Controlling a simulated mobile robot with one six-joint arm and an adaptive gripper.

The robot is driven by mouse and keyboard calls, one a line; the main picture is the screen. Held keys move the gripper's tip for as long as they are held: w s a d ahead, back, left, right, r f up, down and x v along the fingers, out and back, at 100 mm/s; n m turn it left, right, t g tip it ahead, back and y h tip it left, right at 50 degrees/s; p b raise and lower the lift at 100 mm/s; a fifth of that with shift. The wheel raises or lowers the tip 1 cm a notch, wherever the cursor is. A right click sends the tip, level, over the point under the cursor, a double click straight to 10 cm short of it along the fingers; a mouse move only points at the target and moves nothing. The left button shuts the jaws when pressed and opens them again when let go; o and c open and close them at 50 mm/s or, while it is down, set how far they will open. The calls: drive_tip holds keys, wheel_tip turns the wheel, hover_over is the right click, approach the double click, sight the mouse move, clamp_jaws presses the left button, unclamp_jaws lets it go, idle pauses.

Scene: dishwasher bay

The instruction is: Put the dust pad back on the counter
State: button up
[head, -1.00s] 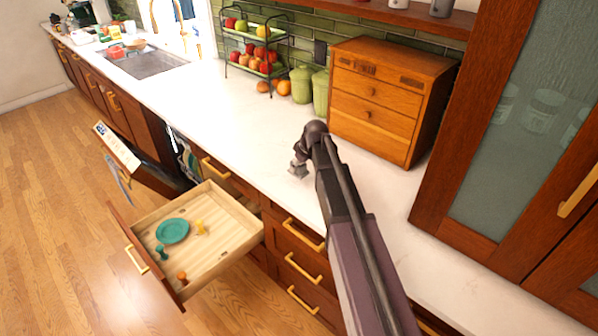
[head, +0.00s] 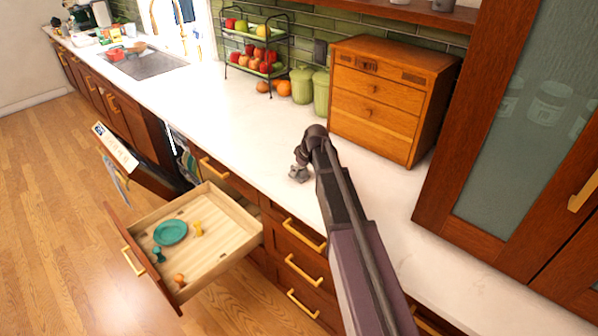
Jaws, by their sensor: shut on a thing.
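My gripper (head: 299,175) is low over the white counter (head: 240,135), near its front edge and left of the wooden drawer box. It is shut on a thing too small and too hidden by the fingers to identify. I cannot make out a dust pad elsewhere in view. Whether the held thing touches the counter cannot be told.
An open drawer (head: 238,239) below the counter holds a teal plate (head: 171,232) and small yellow, teal and orange pieces. The wooden drawer box (head: 375,98), green canisters (head: 301,86) and a fruit rack (head: 257,42) stand at the back. Clear counter lies to the left.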

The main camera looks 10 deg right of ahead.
drive_tip(key=shift+f, duration=0.2)
drive_tip(key=o, duration=1.2)
drive_tip(key=shift+r, duration=0.15)
drive_tip(key=p+v, duration=0.3)
drive_tip(key=shift+r, duration=0.25)
drive_tip(key=p+v, duration=0.8)
drive_tip(key=shift+r, duration=0.3)
drive_tip(key=shift+s+d, duration=0.1)
